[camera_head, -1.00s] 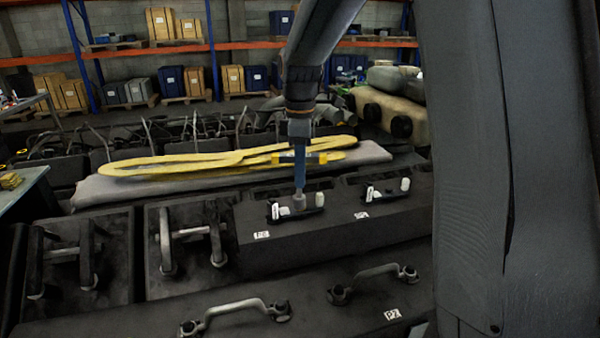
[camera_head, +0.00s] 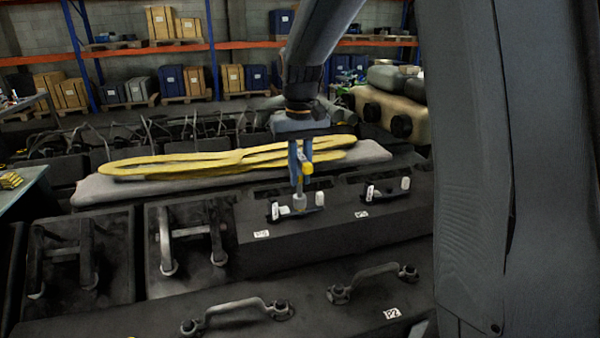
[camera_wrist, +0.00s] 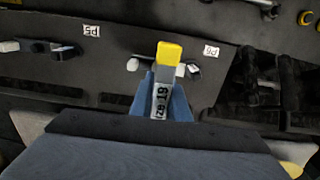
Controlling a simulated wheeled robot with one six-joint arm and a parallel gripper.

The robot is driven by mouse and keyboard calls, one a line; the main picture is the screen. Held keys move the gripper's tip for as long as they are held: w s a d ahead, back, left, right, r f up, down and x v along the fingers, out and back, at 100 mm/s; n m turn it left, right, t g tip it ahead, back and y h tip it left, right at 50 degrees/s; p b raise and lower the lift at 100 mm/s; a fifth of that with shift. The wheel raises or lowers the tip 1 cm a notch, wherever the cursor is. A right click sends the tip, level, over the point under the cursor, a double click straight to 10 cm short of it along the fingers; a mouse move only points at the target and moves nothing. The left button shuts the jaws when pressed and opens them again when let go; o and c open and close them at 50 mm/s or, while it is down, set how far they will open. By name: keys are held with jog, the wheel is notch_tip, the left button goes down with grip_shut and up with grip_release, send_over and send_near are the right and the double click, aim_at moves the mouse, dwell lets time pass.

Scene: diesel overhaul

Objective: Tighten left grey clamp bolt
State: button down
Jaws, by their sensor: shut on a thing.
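My gripper (camera_head: 298,178) points down with its blue fingers shut on a wrench with a yellow handle end (camera_head: 307,168). In the wrist view the wrench (camera_wrist: 161,93) shows a grey, lettered body between the blue fingers. In the head view its grey lower end (camera_head: 299,202) stands upright at the left clamp (camera_head: 276,211), between white parts. It looks to be on the clamp bolt, which is hidden beneath it. The right clamp (camera_head: 370,194), with similar white parts, is free of my gripper.
Both clamps sit on a dark block with white labels (camera_head: 262,234). Metal handles (camera_head: 237,307) rise from covers in front, and bracket-like parts stand at left. A yellow sling (camera_head: 230,160) lies on a grey pad behind. Shelves with boxes stand at the back.

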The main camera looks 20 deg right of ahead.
jog(key=m, duration=0.3)
jog(key=shift+r, duration=0.1)
